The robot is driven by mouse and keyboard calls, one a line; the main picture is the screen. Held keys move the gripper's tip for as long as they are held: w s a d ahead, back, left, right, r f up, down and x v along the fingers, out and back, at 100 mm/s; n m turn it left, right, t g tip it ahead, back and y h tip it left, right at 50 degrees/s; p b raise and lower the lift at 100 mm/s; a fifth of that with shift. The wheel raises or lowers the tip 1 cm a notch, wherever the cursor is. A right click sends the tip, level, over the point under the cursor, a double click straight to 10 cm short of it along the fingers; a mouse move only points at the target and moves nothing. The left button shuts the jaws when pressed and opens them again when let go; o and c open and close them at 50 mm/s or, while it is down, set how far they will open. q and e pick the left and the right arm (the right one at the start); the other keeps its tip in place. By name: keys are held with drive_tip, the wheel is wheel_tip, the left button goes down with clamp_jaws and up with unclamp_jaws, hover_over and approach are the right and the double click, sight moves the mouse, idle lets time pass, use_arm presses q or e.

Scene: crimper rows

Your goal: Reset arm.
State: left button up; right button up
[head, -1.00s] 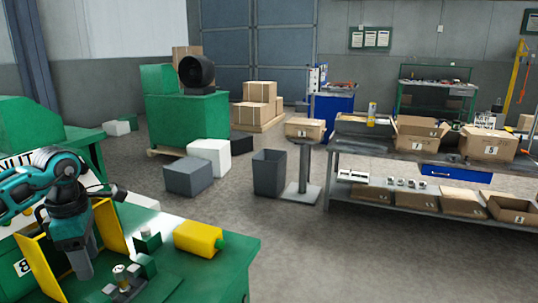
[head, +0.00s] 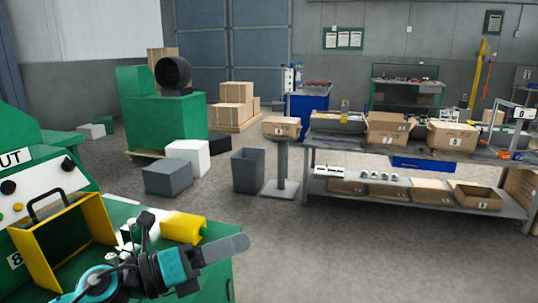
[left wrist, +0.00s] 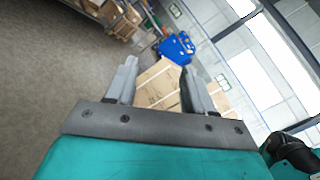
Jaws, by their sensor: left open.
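My left gripper (head: 236,244) is in the lower part of the head view, in front of the green machine's top (head: 218,269). It points to the right, away from the yellow-sided bin (head: 41,262). In the left wrist view my left gripper (left wrist: 157,75) shows two grey fingers spread apart, with nothing between them but distant cartons and floor. My right gripper is in neither view.
A yellow block-like part (head: 182,228) sits on the green machine just behind my left gripper. A dark grey bin (head: 247,171) and a pedestal with a carton (head: 281,127) stand beyond. A long workbench (head: 330,142) is at the right. The floor between is clear.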

use_arm(q)
drive_tip(key=s+a+f+n+t+y, duration=0.1)
drive_tip(key=a+f+n+t+y, duration=0.45)
drive_tip(key=n, duration=0.95)
drive_tip(key=s+a+f+n+t+y, duration=0.1)
drive_tip(key=a+f+n+t+y, duration=0.15)
drive_tip(key=a+n+y, duration=0.75)
drive_tip(key=s+d+f+n+g+y, duration=0.1)
drive_tip(key=s+f+n+g, duration=0.55)
drive_tip(key=s, duration=0.45)
drive_tip(key=s+d+f+n+g, duration=0.1)
drive_tip(key=s+f+n+g, duration=0.6)
drive_tip(key=s, duration=0.4)
drive_tip(key=w+d+f+t+h, duration=0.1)
drive_tip(key=w+d+f+t, duration=0.2)
drive_tip(key=w+f+t, duration=0.4)
drive_tip(key=shift+w+f+m+t+h, duration=0.2)
drive_tip(key=shift+f+m+t+h, duration=0.2)
drive_tip(key=shift+f, duration=1.15)
